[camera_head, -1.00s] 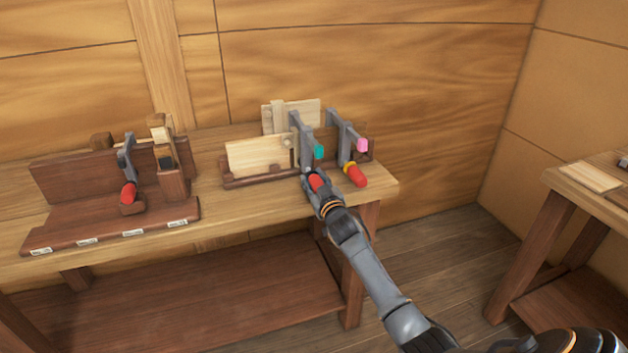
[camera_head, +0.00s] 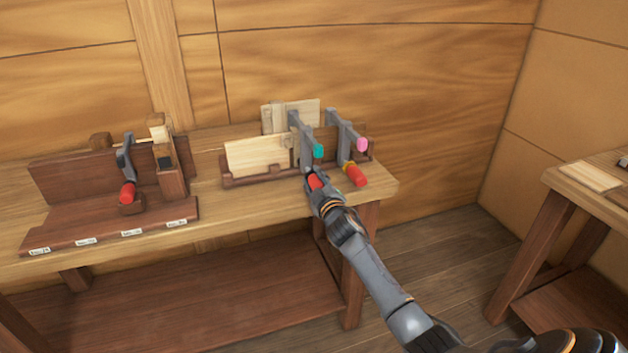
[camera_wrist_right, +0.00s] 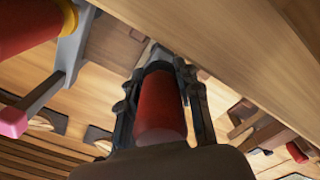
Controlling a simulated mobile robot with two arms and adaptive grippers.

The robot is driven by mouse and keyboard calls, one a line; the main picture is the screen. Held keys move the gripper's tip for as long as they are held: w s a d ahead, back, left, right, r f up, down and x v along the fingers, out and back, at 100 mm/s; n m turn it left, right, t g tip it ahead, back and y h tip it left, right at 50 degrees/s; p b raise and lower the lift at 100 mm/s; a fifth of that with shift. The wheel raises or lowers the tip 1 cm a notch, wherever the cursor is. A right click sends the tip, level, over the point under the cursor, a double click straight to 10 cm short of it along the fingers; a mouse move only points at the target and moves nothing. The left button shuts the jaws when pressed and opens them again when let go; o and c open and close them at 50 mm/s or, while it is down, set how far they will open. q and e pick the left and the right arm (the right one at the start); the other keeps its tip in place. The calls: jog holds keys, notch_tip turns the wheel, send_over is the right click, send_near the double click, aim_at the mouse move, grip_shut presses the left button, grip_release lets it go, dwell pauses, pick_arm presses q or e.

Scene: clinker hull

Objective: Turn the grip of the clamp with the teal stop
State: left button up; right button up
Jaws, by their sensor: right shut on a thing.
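The clamp with the teal stop (camera_head: 319,151) stands at the right part of the bench, its grey bar (camera_head: 303,132) beside pale wooden boards. Its red grip (camera_head: 315,182) is at the lower front end. My right gripper (camera_head: 314,181) is shut on this red grip. In the right wrist view the red grip (camera_wrist_right: 160,105) lies between the two dark fingers of my right gripper (camera_wrist_right: 160,90), which run along both its sides. The finger tips and the grip's far end are partly hidden. My left gripper is not in view.
A second clamp with a pink stop (camera_head: 362,144) and a red grip with a yellow collar (camera_head: 355,174) stands close on the right. A dark wooden rack (camera_head: 110,225) with another red-gripped clamp (camera_head: 127,193) is at the left. Bare bench top lies between them.

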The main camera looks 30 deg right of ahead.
jog(key=shift+r, duration=0.1)
jog(key=o, duration=1.2)
jog(key=v, duration=1.2)
